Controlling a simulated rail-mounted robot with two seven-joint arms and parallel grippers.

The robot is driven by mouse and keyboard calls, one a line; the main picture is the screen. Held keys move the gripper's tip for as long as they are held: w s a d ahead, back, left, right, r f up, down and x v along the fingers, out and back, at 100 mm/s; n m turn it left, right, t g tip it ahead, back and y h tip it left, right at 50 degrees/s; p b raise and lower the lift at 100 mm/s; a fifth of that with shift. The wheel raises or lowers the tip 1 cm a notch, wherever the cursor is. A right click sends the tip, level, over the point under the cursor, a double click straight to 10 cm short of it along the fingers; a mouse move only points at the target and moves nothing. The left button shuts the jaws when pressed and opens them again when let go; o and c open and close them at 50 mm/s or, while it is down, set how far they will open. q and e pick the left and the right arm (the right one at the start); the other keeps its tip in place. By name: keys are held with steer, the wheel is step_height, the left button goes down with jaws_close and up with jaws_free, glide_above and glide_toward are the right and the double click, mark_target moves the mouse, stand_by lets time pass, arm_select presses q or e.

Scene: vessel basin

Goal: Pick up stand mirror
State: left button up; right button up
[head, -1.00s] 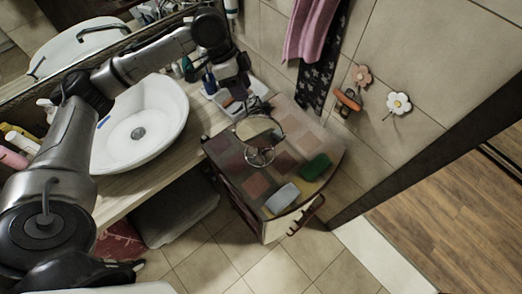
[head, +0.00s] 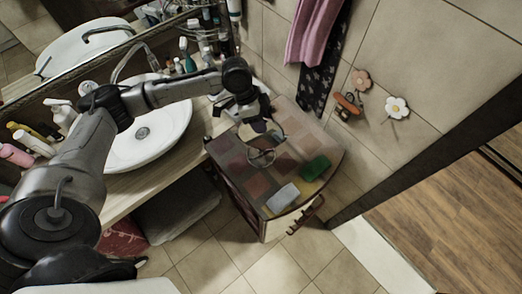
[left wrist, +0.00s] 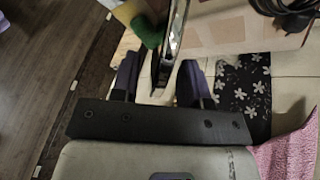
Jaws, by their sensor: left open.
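The stand mirror (head: 261,158) stands on the checkered top of the small cabinet (head: 238,172). Its base ring shows in the head view, while my left gripper largely hides its upper part. My left gripper (head: 262,130) is over the cabinet top, right at the mirror. In the left wrist view the mirror (left wrist: 174,38) appears nearly edge-on, with its lower end between the two open fingers (left wrist: 160,72). A gap shows at the right finger; contact on the left side is unclear. My right gripper is out of view.
A green item (head: 314,168) and a pale soap-like block (head: 282,198) lie near the cabinet's front edge. The white basin (head: 150,150) is to the left, with bottles behind it. A pink towel (head: 312,30) hangs behind the cabinet. The floor in front is clear.

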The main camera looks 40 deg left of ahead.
arm_select(q)
steer(key=shift+d+f, duration=0.15)
steer(key=shift+f, duration=0.1)
jaws_close()
stand_by(0.5)
